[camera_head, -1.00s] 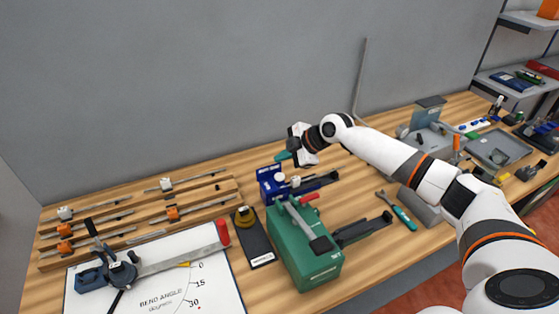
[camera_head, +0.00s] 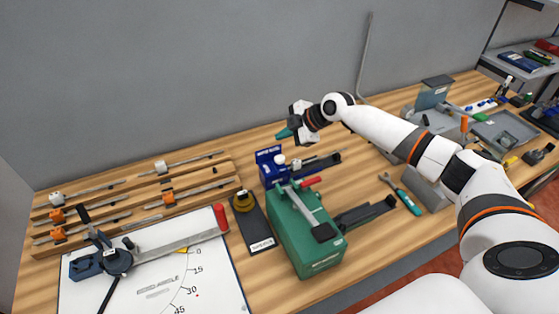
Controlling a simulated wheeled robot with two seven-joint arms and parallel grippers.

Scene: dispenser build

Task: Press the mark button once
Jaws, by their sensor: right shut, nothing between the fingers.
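A black plate (camera_head: 255,222) lies on the bench left of the green box. It carries a round yellow-and-black button (camera_head: 243,201) near its far end and a white label (camera_head: 262,245) too small to read. I cannot tell for sure that this is the mark button. My right gripper (camera_head: 284,134) is shut and empty, with teal fingertips pointing left. It hovers behind the blue device, up and to the right of the button, clearly apart from it. My left gripper is not in view.
A green box machine (camera_head: 310,245) with a lever and a blue device (camera_head: 268,166) stand right of the plate. A bend-angle board (camera_head: 215,275) with a bender and a wooden rack (camera_head: 195,199) of rods lie left. A teal-handled wrench (camera_head: 408,202) and trays lie right.

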